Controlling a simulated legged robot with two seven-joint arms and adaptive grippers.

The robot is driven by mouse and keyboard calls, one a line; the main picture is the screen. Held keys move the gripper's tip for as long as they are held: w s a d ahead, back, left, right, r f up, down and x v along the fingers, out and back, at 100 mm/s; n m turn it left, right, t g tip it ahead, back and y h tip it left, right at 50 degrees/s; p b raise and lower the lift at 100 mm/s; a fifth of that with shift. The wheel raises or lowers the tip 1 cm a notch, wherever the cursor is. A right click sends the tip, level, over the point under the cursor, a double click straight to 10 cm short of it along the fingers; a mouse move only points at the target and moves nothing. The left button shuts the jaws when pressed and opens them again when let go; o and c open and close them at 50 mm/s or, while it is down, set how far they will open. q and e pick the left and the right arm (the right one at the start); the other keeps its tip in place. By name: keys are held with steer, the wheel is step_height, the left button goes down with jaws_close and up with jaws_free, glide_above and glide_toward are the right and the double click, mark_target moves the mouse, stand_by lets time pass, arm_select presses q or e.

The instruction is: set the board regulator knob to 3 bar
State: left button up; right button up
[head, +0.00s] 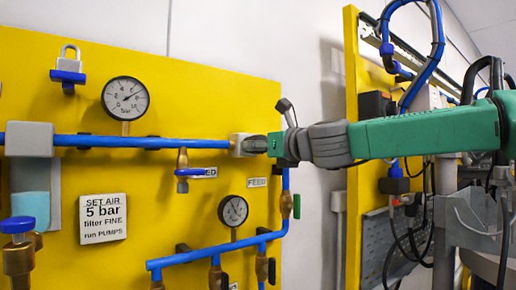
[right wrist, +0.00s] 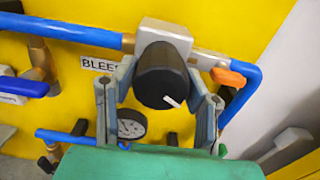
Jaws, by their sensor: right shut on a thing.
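The black regulator knob (right wrist: 158,72) sticks out of a grey block (right wrist: 166,36) on the blue pipe. A white mark on its face points to the lower right. My right gripper (right wrist: 160,84) is shut on the knob, one finger on each side. In the head view the regulator block (head: 239,146) sits at the board's right, and the right gripper (head: 270,146) covers much of the knob. A round gauge (head: 125,98) hangs above the pipe; its needle points to the upper right, too small to read exactly. My left gripper is out of view.
A sign (head: 103,218) on the yellow board reads "SET AIR 5 bar". A second gauge (head: 233,210) sits below the regulator. A blue-handled valve (head: 183,174) and an orange handle (right wrist: 228,77) are close to the knob. Bare wall (head: 315,225) lies right of the board.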

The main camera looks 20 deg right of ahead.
steer(key=shift+n, duration=0.3)
steer(key=shift+d+n, duration=0.1)
steer(key=shift+n, duration=2.4)
steer(key=o, duration=1.1)
steer(key=shift+w, duration=0.1)
steer(key=shift+o, duration=0.2)
steer(key=v, duration=1.2)
